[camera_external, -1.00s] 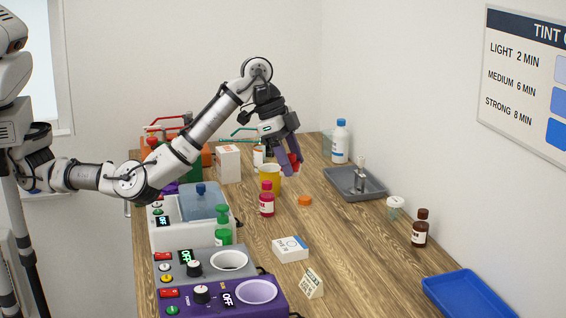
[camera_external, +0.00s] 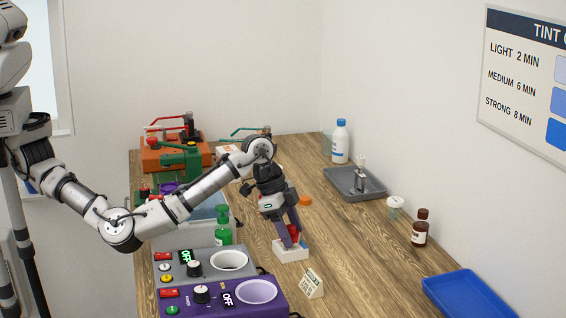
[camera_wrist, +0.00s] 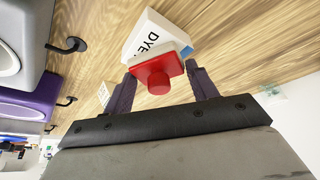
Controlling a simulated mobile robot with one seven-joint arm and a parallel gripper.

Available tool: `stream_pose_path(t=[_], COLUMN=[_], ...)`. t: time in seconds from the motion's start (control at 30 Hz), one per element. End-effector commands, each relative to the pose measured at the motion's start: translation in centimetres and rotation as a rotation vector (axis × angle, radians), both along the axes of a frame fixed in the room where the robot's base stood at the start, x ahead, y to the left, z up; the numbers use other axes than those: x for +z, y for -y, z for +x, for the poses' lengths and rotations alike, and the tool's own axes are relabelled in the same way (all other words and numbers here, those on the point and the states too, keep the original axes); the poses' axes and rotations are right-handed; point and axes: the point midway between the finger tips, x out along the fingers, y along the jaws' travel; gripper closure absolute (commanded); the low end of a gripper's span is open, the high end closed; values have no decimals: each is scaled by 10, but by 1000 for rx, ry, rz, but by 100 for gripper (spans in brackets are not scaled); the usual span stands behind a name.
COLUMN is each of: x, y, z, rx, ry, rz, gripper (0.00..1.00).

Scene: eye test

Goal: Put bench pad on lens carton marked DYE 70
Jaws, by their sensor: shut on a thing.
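The bench pad, a red block with a round knob (camera_wrist: 158,72), is between the fingers of my gripper (camera_wrist: 162,88) in the wrist view. In the external view my gripper (camera_external: 291,240) points down, with the red pad (camera_external: 295,233) showing at its fingers. The white lens carton (camera_external: 290,254) lies on the table right under it. In the wrist view the carton (camera_wrist: 143,32) shows the letters DYE; the pad hides the rest of the marking. The pad is over or on the carton's top; I cannot tell whether they touch.
A small white sign card (camera_external: 313,284) stands just in front of the carton. A purple unit (camera_external: 270,299) and a grey unit (camera_external: 205,268) with round wells stand to the left. A blue tray (camera_external: 465,296) lies at front right.

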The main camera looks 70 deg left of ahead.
Motion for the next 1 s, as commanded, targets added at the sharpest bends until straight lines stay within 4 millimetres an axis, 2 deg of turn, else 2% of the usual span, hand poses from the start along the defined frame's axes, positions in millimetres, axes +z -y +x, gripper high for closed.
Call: stream_pose_path(t=[0.4, 0.43, 0.6, 0.87, 1.0], x=[-9, -9, -8, -7, 0], y=[-1, -1, 0, 0, -2], z=[0, 0, 0, 0, -1], rx=[1, 1, 0, 0, 1], ry=[1, 1, 1, 1, 3], rz=[2, 2, 0, 0, -1], gripper=[68, 41, 20, 20, 20])
